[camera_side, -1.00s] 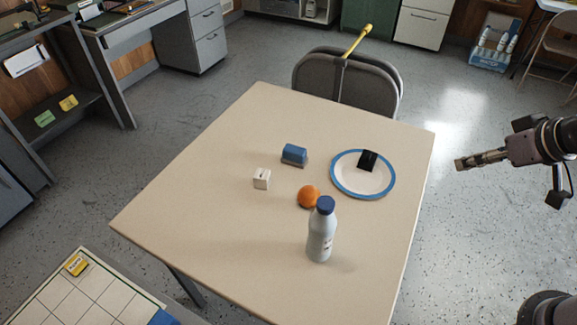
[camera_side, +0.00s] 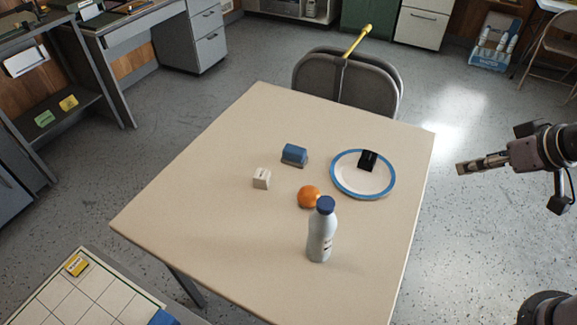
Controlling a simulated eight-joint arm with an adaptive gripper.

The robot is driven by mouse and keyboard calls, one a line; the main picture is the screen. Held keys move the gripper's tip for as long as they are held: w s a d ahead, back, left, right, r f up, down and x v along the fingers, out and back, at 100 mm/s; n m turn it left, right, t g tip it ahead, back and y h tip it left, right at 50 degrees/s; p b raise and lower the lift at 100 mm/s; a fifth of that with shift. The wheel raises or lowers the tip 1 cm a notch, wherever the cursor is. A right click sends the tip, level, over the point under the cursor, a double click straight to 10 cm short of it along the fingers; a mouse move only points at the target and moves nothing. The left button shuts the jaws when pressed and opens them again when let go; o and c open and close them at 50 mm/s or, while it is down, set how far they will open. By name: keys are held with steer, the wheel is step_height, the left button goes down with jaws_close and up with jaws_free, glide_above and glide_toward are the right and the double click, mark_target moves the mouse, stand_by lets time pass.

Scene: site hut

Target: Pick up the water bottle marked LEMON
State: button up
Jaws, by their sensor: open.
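A white water bottle (camera_side: 319,238) with a dark blue cap stands upright near the front right of the beige table (camera_side: 235,250). Small dark marking shows on its right side, too small to read, so I cannot tell whether it says LEMON. My gripper (camera_side: 463,168) is off the right side of the table, pointing left, well apart from the bottle. It is empty.
An orange (camera_side: 308,196) sits just behind the bottle. A blue-rimmed plate (camera_side: 345,186) holds a black block (camera_side: 368,161). A blue block (camera_side: 294,155) and a small white block (camera_side: 261,179) stand farther left. A grey chair (camera_side: 345,90) is behind. The table's left part is clear.

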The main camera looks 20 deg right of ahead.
steer(key=o, duration=0.3)
steer(key=shift+o, duration=0.2)
